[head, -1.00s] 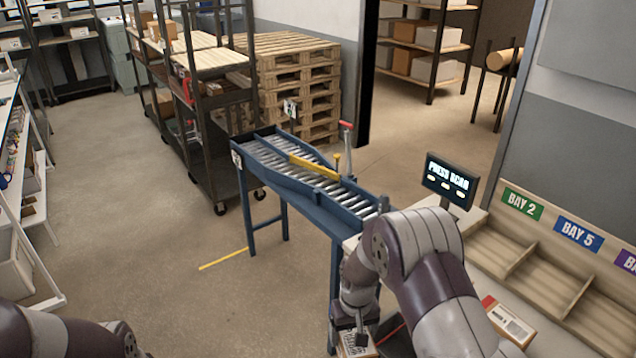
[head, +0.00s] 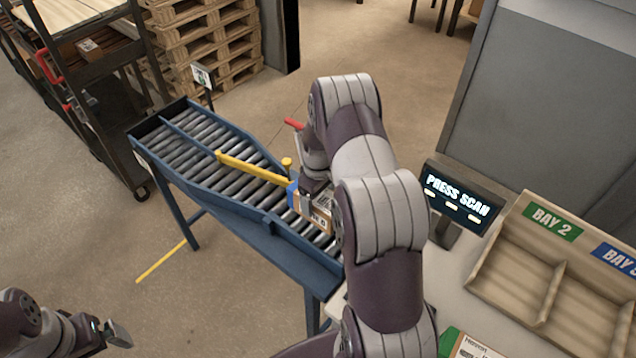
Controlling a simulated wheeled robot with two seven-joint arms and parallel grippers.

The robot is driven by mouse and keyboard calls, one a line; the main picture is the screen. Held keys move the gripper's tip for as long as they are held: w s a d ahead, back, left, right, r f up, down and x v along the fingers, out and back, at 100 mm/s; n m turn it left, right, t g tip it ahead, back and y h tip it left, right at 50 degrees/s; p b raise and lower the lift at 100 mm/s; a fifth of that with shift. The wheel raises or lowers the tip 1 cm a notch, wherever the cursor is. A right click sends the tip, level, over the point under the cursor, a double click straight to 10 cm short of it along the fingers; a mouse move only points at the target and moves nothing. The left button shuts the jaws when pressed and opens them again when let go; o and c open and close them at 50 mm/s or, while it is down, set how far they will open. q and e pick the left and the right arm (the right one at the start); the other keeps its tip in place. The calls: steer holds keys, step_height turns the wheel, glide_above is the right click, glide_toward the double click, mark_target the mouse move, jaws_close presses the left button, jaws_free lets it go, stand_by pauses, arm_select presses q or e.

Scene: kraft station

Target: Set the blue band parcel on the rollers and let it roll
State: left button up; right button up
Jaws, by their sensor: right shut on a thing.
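The parcel with the blue band (head: 321,216) is a brown box with a white printed label, and its blue band shows at its left end. It is at the near part of the roller conveyor (head: 230,158), over the rollers; I cannot tell whether it touches them. My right gripper (head: 308,199) is shut on the parcel from above, partly hidden by my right arm. The conveyor has a blue frame and grey rollers, with a yellow diverter bar (head: 252,168) lying slantwise across it beyond the parcel. My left gripper (head: 112,336) is at the lower left, away from everything; its jaws are unclear.
A screen reading "PRESS SCAN" (head: 460,195) stands right of my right arm. A wooden bay tray (head: 513,262) is on the bench, with a green-banded parcel (head: 470,346) in front. A dark cart (head: 90,75) and pallets (head: 210,38) stand beyond the conveyor.

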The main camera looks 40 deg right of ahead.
steer(key=shift+s+d+f+b, duration=0.1)
steer(key=shift+s+d+b, duration=0.2)
steer(key=shift+s+d, duration=0.35)
steer(key=shift+s+a+f+b, duration=0.15)
steer(key=shift+s+f+b, duration=0.15)
steer(key=shift+s, duration=0.05)
steer(key=f+b, duration=0.1)
steer(key=f, duration=0.1)
steer(key=w+f+b, duration=0.1)
steer(key=f+b, duration=0.1)
steer(key=shift+f, duration=0.3)
steer(key=shift+s+f, duration=0.2)
steer(key=shift+f, duration=0.1)
steer(key=shift+s+f+b, duration=0.2)
steer(key=shift+b, duration=0.2)
arm_select(q)
steer(key=f, duration=0.2)
steer(key=s+f, duration=0.1)
steer(key=f, duration=0.1)
steer(key=shift+s+f, duration=0.1)
steer(key=shift+f, duration=0.1)
arm_select(e)
steer(key=shift+w, duration=0.1)
steer(key=o, duration=1.2)
